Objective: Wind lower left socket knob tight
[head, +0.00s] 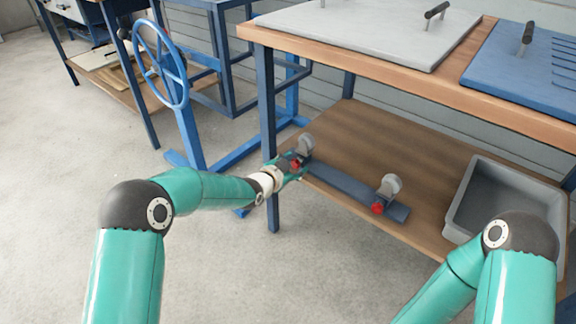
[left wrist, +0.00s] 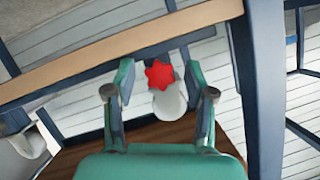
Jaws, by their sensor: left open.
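The lower left socket (head: 306,146) is a pale round piece at the left end of a dark blue bar (head: 345,184) on the lower shelf. Its red knob (head: 295,164) is mostly hidden by my left gripper (head: 292,168) in the head view. In the left wrist view the star-shaped red knob (left wrist: 159,75) shows in front of the pale socket (left wrist: 170,102). My left gripper (left wrist: 159,82) is open, one finger on each side of the knob, with visible gaps. I cannot tell the depth exactly. My right gripper is out of view; only its arm shows.
A second pale socket (head: 391,184) with a red knob (head: 377,208) stands at the bar's right end. A grey bin (head: 460,205) sits on the wooden shelf (head: 400,140). A blue table leg (head: 268,120) is close to my left gripper. A blue handwheel (head: 161,63) stands left.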

